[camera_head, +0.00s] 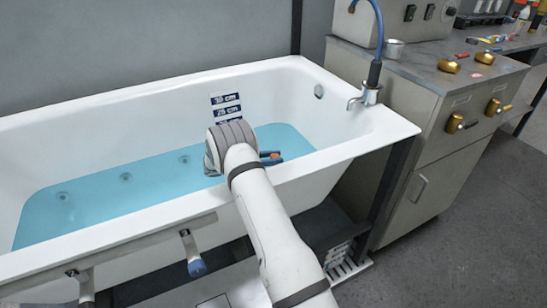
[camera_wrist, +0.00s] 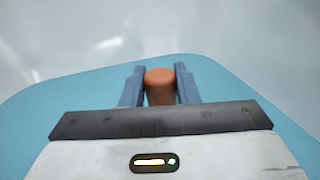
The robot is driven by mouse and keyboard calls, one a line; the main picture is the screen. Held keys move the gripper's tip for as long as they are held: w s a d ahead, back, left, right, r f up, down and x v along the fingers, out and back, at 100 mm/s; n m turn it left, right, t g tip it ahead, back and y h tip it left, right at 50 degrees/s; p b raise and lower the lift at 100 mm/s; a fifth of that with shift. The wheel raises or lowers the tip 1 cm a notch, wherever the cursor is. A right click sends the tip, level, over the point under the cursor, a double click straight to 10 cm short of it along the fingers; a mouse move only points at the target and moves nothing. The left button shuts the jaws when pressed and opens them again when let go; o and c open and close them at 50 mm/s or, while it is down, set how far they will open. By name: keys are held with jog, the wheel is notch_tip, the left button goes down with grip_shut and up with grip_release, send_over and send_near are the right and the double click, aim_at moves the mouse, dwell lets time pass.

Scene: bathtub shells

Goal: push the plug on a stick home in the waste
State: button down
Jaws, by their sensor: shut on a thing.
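My gripper (camera_wrist: 160,82) is shut on an orange cylindrical piece, the plug on a stick (camera_wrist: 159,88), which sits between its two blue-grey fingers in the wrist view. In the head view a small bit of orange (camera_head: 275,155) shows at the fingers, just past my wrist and over the blue water. The lower part of the stick and the plug's end are hidden. The waste is not visible in either view, so I cannot tell how the plug lies to it.
A white bathtub (camera_head: 110,103) holds blue water (camera_head: 95,200). Depth labels (camera_head: 226,98) mark its far wall. A tap (camera_head: 366,95) stands at the right rim. A grey cabinet (camera_head: 440,130) with brass knobs is to the right.

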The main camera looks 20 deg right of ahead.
jog(key=shift+f, duration=0.45)
jog(key=c, duration=1)
grip_release()
jog(key=shift+c, duration=0.2)
notch_tip(320, 180, up, 10)
jog(key=shift+p, duration=1.25)
